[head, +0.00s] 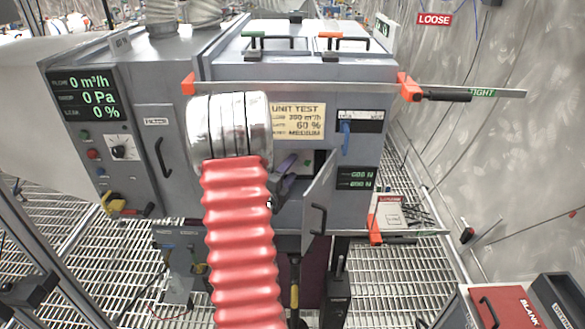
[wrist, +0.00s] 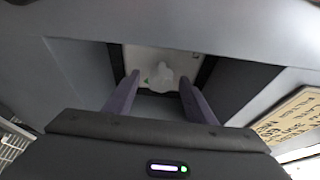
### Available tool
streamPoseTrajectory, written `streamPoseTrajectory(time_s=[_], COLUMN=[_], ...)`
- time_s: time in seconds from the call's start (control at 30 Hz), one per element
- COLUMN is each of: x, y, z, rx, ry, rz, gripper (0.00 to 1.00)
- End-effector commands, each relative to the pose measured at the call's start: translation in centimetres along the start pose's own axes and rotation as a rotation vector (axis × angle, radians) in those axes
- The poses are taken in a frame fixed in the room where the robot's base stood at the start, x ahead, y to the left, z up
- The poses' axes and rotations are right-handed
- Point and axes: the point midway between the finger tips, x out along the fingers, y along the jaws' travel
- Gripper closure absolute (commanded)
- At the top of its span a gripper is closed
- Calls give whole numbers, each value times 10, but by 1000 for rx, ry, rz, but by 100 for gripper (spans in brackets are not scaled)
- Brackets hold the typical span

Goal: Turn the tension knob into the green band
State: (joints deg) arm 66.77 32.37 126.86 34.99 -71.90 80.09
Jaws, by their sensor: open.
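In the wrist view, a pale knob (wrist: 165,72) sits on a whitish plate (wrist: 135,55) inside a dark recess. A small green mark shows on the plate, left of and below the knob. My gripper (wrist: 160,82) is open, with one purple finger on each side of the knob in the picture. I see no contact, and I cannot tell how far the tips are from it. In the head view, my gripper (head: 295,163) is at the opening in the grey machine (head: 290,70), left of its open door (head: 319,192). The knob is hidden there.
The open door stands out close to the right of my gripper. A sign (head: 297,121) reads UNIT TEST. A readout panel (head: 85,97) is at left. A red bin (head: 503,307) is at lower right.

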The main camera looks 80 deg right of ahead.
Motion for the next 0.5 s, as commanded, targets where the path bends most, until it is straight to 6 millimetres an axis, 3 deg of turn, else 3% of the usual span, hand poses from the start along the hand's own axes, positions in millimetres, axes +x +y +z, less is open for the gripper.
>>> streamPoseTrajectory(time_s=[0.5], x=[-90], y=[1], z=[1], rx=[-1], ry=[-4], rz=[1], gripper=[50])
